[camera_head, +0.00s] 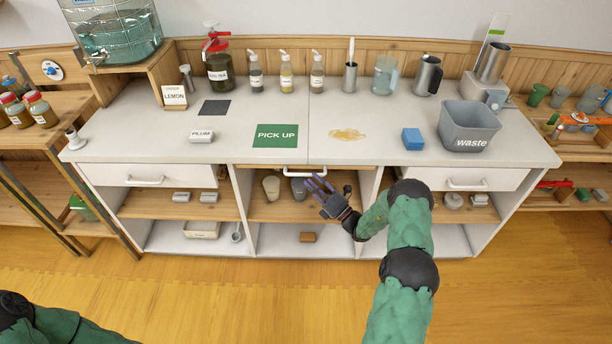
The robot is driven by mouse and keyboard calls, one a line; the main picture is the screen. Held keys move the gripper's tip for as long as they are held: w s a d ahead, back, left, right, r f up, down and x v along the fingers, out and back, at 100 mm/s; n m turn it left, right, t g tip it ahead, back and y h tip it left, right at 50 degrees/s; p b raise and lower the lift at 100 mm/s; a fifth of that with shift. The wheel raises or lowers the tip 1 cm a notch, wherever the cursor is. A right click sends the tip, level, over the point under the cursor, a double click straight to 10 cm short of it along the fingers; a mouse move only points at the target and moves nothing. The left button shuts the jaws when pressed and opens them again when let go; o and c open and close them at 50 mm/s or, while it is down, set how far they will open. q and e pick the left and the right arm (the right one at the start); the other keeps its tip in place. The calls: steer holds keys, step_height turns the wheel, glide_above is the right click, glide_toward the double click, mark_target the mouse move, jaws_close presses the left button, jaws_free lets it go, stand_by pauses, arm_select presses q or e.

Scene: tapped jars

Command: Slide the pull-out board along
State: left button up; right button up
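The pull-out board (350,168) shows as a thin wooden edge just under the counter top in the middle bay. Its pale bar handle (304,172) is on the front, near the middle. My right gripper (318,191) is in front of the middle bay, just below and right of the handle in the picture. Its dark fingers look spread, with nothing seen between them. I cannot tell whether a fingertip touches the handle. Only part of my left arm shows at the bottom left; its gripper is out of view.
The white counter (222,140) holds a green PICK UP mat (276,135), a yellowish spill (347,134), a blue block (413,139) and a grey waste bin (469,127). Closed-looking drawers (150,178) flank the bay. Cups (271,187) stand on the shelf below.

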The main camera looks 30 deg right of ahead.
steer(key=v, duration=0.7)
stand_by(0.6)
